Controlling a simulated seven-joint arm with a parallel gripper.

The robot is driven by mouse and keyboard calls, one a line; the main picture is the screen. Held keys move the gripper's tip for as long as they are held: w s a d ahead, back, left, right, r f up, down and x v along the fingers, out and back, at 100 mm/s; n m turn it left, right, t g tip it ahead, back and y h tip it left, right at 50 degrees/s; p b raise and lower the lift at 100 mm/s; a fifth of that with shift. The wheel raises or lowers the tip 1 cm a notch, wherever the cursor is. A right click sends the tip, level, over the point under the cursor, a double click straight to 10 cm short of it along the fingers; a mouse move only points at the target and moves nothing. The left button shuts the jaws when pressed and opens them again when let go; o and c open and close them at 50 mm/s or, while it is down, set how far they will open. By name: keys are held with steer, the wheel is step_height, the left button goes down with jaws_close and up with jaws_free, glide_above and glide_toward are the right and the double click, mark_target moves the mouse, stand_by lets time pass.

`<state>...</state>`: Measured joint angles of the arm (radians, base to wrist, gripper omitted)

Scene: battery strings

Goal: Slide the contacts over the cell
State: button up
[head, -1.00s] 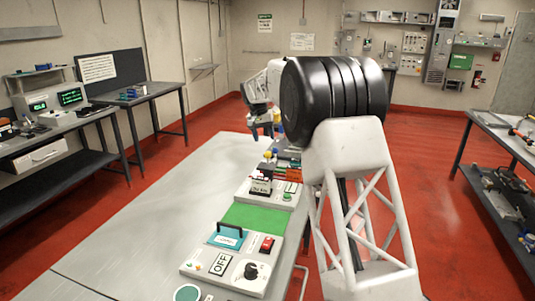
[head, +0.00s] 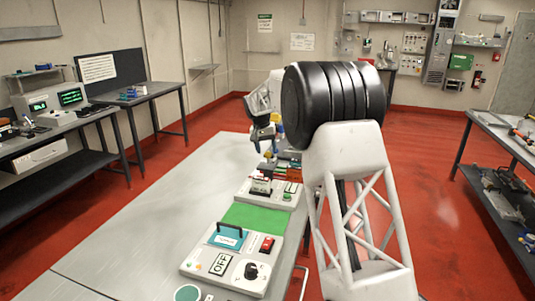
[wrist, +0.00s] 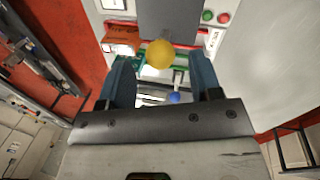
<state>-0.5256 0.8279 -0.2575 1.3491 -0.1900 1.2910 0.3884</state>
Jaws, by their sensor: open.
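In the wrist view, a yellow ball knob (wrist: 160,53) shows between the two blue-grey fingers of my gripper (wrist: 161,75). The fingers are open, with visible gaps on both sides of the knob. A blue ball knob (wrist: 175,97) shows lower between the fingers, partly hidden. A flat grey block (wrist: 170,20) lies beyond the yellow knob. In the head view, my gripper (head: 263,143) is just above the small yellow knob (head: 268,154), at the far part of the bench. I cannot clearly make out the contacts or the cell; my gripper and arm hide part of that area.
A white panel with an OFF label (head: 220,264) and a green mat (head: 255,216) lie on the grey bench (head: 150,220). A panel with a dark block (head: 261,187) stands beyond the mat. The bench's left side is clear. An orange-red part (wrist: 122,35) lies beside the left finger.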

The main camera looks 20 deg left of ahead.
mark_target(267, 168)
steer(key=shift+d+f, duration=0.2)
steer(key=shift+f, duration=1)
jaws_close()
